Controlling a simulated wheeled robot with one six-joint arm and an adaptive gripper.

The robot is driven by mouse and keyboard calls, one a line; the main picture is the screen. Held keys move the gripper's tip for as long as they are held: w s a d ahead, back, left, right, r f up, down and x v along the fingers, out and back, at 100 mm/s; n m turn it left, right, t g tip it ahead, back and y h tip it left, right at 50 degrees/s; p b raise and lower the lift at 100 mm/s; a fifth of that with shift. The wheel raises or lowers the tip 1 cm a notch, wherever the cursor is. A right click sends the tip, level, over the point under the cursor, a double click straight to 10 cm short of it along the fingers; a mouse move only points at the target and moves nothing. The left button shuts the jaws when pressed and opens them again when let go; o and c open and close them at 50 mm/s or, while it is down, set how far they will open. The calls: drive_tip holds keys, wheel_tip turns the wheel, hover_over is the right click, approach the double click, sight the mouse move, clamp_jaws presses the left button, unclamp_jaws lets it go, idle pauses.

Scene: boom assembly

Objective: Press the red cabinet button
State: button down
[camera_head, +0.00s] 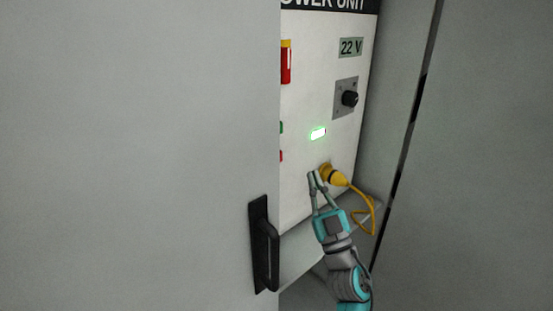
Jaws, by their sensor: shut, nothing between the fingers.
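The power unit panel (310,70) is a white face inside a grey cabinet, with "22 V" on a small display. A small red button (281,156) shows at the panel's left, partly hidden by the grey door edge. A small green one (281,127) sits above it, also partly hidden. My gripper (314,176) is shut and empty, pointing up at the lower panel. It is to the right of and a little below the red button, beside the yellow plug. Whether it touches the panel I cannot tell.
A grey door (140,150) with a black handle (264,245) covers the left side. A yellow plug (338,178) with a looped cable sits right of my gripper. A lit green indicator (318,133), a black knob (349,98) and a red-yellow part (286,62) are higher up.

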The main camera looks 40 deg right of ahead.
drive_tip(key=shift+w, duration=0.1)
drive_tip(key=w, duration=0.8)
drive_tip(key=shift+w+a, duration=0.15)
drive_tip(key=shift+w, duration=0.1)
drive_tip(key=shift+w, duration=0.1)
idle(1.2)
drive_tip(key=shift+w, duration=0.35)
drive_tip(key=shift+w, duration=0.45)
idle(0.8)
idle(0.4)
drive_tip(key=shift+s, duration=0.9)
drive_tip(key=shift+s, duration=2.5)
